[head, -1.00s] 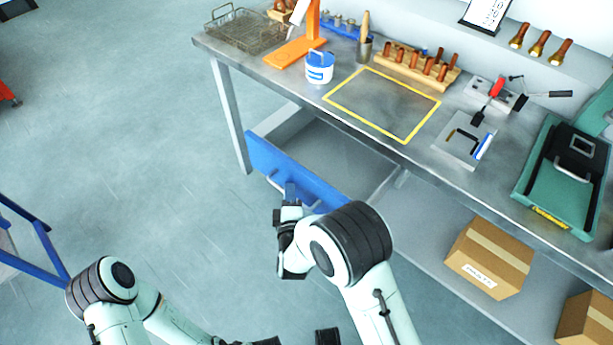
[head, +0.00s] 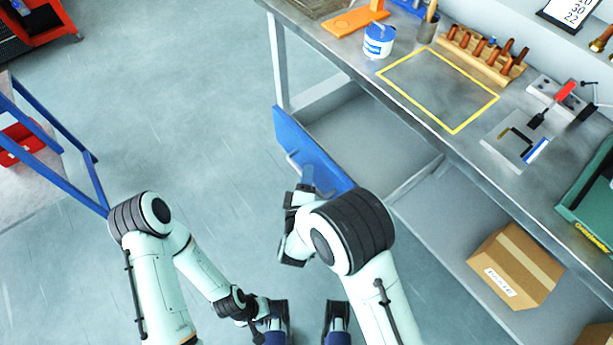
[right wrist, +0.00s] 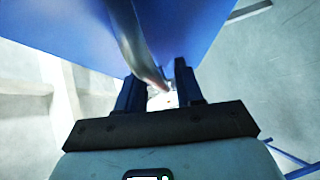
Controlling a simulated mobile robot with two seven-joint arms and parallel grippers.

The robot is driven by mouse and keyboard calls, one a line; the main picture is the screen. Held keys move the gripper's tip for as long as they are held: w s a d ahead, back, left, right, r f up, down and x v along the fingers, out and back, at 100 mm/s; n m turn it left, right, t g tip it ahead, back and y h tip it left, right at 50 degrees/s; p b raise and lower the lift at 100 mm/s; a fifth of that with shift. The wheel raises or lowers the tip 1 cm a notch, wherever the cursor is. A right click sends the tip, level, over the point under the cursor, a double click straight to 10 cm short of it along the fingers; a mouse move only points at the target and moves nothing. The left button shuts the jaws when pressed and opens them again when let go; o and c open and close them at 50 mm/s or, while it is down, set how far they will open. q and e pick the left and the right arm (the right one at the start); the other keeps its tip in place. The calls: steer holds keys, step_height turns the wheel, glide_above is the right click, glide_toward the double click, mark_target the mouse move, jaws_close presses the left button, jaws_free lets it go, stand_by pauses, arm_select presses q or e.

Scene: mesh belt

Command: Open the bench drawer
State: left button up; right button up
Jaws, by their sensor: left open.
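The bench drawer has a blue front (head: 312,155) and stands well out from under the bench, its grey inside showing. Its silver handle (right wrist: 133,40) runs down between the fingers of my right gripper (right wrist: 160,88) in the right wrist view. In the head view my right gripper (head: 304,188) is at the drawer front, partly hidden by its own arm. It looks shut on the handle. My left gripper (head: 308,318) is open and empty, low in the head view, apart from the drawer.
The bench top (head: 365,68) holds a blue-and-white tub (head: 379,40), a wooden rack (head: 482,56) and a yellow-outlined square. A cardboard box (head: 515,265) sits on the lower shelf. A blue-framed cart (head: 85,165) stands at left. The floor between cart and bench is clear.

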steer(key=shift+s, duration=0.1)
steer(key=s+a+r, duration=0.1)
steer(key=s+r, duration=0.1)
steer(key=s, duration=1.1)
steer(key=shift+a, duration=0.2)
steer(key=s+d+f+m+g+y+p, duration=0.15)
steer(key=d+f+m+g, duration=0.25)
steer(key=f, duration=0.4)
steer(key=d+f+m+g+h+p, duration=0.1)
steer(key=d+f+m+g+p, duration=0.3)
steer(key=f, duration=0.3)
arm_select(q)
step_height(320, 180, up, 8)
steer(key=w+p, duration=0.2)
steer(key=p, duration=0.1)
steer(key=shift+r, duration=0.25)
arm_select(e)
steer(key=s+d+f+m+g+y, duration=0.2)
steer(key=s+d+m+g, duration=0.1)
steer(key=s, duration=0.4)
steer(key=s+d+f+m+g+y, duration=0.3)
steer(key=s+m+g, duration=0.3)
steer(key=s+m, duration=0.2)
steer(key=shift+d, duration=0.2)
arm_select(q)
steer(key=shift+d, duration=0.1)
arm_select(e)
steer(key=shift+s+d+f, duration=0.1)
